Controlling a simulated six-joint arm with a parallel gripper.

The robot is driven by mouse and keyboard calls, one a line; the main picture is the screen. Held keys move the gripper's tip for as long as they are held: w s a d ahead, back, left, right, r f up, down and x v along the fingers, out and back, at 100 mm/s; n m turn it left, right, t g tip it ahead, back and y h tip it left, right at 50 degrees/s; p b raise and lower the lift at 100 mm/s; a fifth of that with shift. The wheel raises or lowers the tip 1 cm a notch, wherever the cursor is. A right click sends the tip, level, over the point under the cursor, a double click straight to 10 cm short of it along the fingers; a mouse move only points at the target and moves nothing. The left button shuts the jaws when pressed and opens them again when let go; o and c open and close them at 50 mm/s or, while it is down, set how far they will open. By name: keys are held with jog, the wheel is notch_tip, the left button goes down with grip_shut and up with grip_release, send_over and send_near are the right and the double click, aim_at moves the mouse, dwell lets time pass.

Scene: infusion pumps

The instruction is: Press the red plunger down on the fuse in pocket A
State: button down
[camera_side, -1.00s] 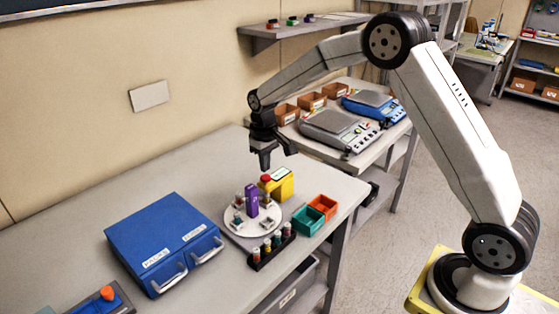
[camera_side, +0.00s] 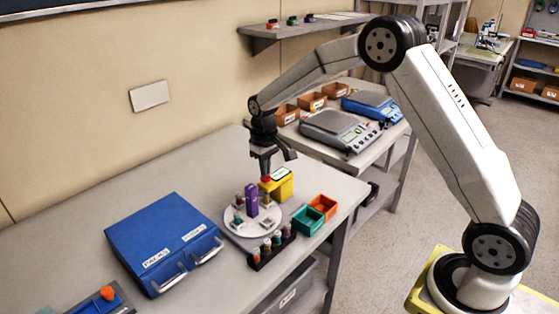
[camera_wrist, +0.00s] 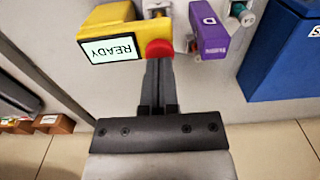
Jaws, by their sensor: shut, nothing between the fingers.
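The red plunger (camera_side: 266,179) is a round knob on the yellow press (camera_side: 282,186). The white round turntable (camera_side: 240,228) holds a purple post (camera_side: 252,199) and several small pieces. Pocket A and its fuse cannot be made out.
A rack of several fuses (camera_side: 272,248) stands at the front of the turntable. Teal (camera_side: 307,221) and orange (camera_side: 323,206) bins sit to its right. A blue drawer box (camera_side: 163,240) is to the left.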

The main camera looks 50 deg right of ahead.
aim_at(268, 179)
jog(key=shift+f, duration=0.7)
dwell(0.3)
jog(key=shift+r, duration=3.55)
jog(key=shift+s, duration=0.1)
jog(key=shift+s+a, duration=0.2)
jog(key=shift+s, duration=0.3)
jog(key=s+a+f+t, duration=0.1)
jog(key=s+f, duration=0.1)
jog(key=s, duration=0.9)
jog(key=s+a+f+t, duration=0.1)
jog(key=s+a+f, duration=0.1)
jog(key=s, duration=0.9)
jog(key=shift+a+f+t, duration=0.15)
jog(key=shift+a+t, duration=0.15)
